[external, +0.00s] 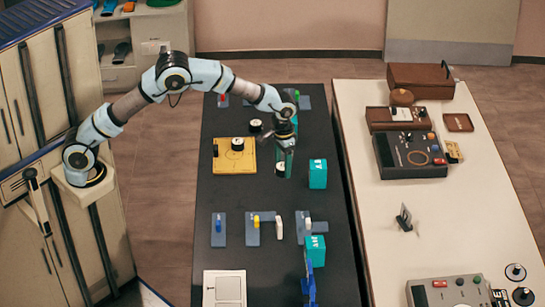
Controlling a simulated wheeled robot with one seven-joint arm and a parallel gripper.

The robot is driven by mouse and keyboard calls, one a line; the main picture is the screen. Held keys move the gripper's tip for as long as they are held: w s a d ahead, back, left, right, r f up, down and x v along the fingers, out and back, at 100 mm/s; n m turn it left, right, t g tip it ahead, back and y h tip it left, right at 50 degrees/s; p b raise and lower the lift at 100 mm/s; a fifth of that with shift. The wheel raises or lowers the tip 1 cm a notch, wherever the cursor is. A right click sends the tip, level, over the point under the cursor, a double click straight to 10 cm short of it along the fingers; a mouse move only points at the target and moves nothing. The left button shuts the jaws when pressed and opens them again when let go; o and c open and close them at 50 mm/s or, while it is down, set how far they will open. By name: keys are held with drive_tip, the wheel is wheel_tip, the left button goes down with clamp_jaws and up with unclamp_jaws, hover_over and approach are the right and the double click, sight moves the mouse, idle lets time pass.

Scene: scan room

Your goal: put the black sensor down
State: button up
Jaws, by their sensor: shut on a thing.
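My gripper (284,160) hangs over the dark table, just left of a teal box. It is shut on a small round black piece with a white top, the black sensor (281,169), at its lower end. The picture is too small to tell whether the sensor touches the table. A similar black and white piece (238,144) sits on a yellow board (232,164) to the left. Another dark round piece (255,125) lies behind that board.
Teal boxes (318,174) stand on the dark table (230,193) to the right. Blue-grey plates with small upright parts (254,230) lie nearer the camera, with a white panel (224,289) in front. The white table (375,250) at right carries several instruments. Bare table shows left of centre.

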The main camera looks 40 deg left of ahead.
drive_tip(key=w+a+b, duration=0.1)
drive_tip(key=w+a, duration=0.1)
drive_tip(key=a, duration=0.9)
drive_tip(key=n+b, duration=0.1)
drive_tip(key=b, duration=0.1)
hover_over(230, 161)
wheel_tip(230, 161, down, 9)
drive_tip(key=shift+w+r+p, duration=0.1)
drive_tip(key=shift+r+p, duration=0.05)
drive_tip(key=shift+p, duration=0.9)
drive_tip(key=o, duration=1.4)
